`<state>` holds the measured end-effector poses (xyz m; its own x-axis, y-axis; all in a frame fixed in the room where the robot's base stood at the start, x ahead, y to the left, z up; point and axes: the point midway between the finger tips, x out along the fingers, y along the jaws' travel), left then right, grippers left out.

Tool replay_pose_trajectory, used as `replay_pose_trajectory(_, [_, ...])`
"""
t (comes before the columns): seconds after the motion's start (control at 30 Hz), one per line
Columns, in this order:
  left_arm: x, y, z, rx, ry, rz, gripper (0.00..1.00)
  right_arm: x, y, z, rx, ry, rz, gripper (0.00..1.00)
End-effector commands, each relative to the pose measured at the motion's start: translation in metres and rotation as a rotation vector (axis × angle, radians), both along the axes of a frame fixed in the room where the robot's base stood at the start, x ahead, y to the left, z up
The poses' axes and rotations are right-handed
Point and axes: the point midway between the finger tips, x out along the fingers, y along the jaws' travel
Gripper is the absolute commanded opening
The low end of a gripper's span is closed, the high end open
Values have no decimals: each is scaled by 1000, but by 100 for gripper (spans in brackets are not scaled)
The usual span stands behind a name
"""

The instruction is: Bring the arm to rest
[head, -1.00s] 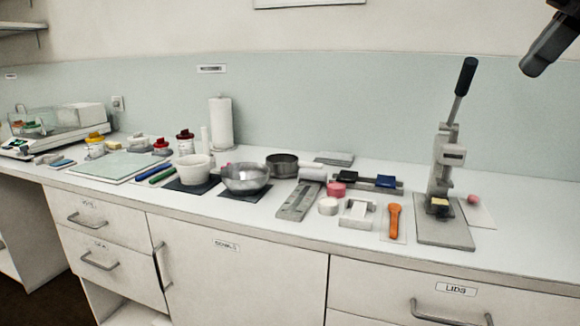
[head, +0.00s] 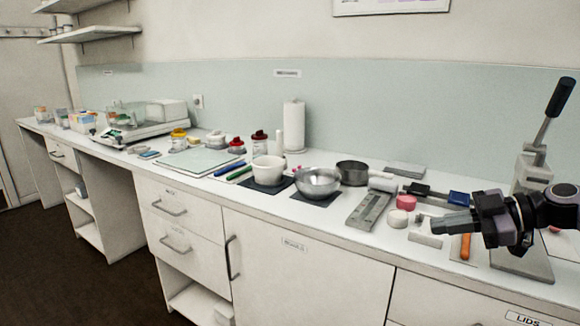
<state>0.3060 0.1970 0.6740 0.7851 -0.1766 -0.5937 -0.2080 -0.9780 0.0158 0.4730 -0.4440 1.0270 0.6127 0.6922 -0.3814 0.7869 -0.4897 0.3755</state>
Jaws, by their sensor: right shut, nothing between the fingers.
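My right gripper (head: 440,225) comes in from the right in the head view. Its fingers point left and are shut with nothing between them. It is in front of the lever press (head: 533,165) and hides part of the press and of the orange scoop (head: 465,246). No object hangs from it. My left gripper does not show.
The white counter (head: 330,217) holds a metal bowl (head: 318,182), a white bowl (head: 268,168), a dark pan (head: 352,172), a pink puck (head: 406,202) and a paper roll (head: 294,126). A scale (head: 150,127) stands further left. Open floor (head: 80,270) lies at lower left.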

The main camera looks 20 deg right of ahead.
Motion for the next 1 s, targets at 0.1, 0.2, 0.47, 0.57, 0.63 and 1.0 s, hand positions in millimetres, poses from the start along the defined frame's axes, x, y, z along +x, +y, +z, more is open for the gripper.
replay_pose_trajectory(0.1, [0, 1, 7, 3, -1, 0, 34, 5, 27, -46, 110, -62, -35, 0])
replay_pose_trajectory(0.2, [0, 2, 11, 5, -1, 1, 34, 5, 46, -80, 181, -105, -95, 0])
replay_pose_trajectory(0.47, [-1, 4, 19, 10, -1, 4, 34, -15, 94, -164, 294, -128, -329, 0])
replay_pose_trajectory(0.57, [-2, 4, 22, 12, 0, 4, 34, -30, 112, -194, 308, -98, -433, 0])
replay_pose_trajectory(0.63, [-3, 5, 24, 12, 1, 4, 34, -43, 125, -215, 309, -65, -504, 0])
replay_pose_trajectory(1.0, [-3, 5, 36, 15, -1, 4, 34, -132, 206, -296, 244, 249, -792, 0])
